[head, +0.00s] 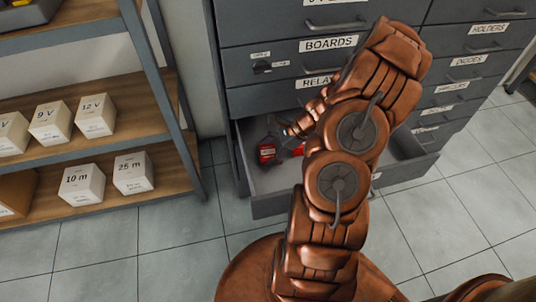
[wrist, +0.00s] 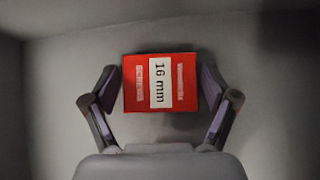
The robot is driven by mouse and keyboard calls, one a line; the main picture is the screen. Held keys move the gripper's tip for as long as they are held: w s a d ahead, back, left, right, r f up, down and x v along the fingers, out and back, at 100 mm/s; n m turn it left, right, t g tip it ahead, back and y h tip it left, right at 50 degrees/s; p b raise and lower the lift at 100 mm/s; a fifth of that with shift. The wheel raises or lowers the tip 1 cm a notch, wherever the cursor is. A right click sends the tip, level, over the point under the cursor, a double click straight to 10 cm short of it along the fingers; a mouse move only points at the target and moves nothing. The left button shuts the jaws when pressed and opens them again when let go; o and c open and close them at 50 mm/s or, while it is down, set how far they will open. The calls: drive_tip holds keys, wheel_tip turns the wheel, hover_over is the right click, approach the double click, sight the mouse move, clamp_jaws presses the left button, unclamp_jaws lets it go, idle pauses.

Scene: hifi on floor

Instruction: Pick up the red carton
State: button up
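The red carton (wrist: 160,83) lies in the open bottom drawer (head: 275,204). It has a white label reading "16 mm". In the head view the red carton (head: 267,152) shows only in part beside my gripper. My gripper (wrist: 163,103) is open, with one finger on each side of the carton in the wrist view. A small gap shows between each finger and the carton's sides. In the head view my arm hides part of the drawer and my gripper (head: 277,142) is small and partly hidden.
The drawer walls surround the carton. Grey cabinet drawers with labels such as BOARDS (head: 331,44) rise behind it. A wooden shelf (head: 150,195) with several white boxes stands at the left. Tiled floor (head: 480,205) is clear at the right.

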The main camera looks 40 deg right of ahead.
drive_tip(key=c, duration=0.9)
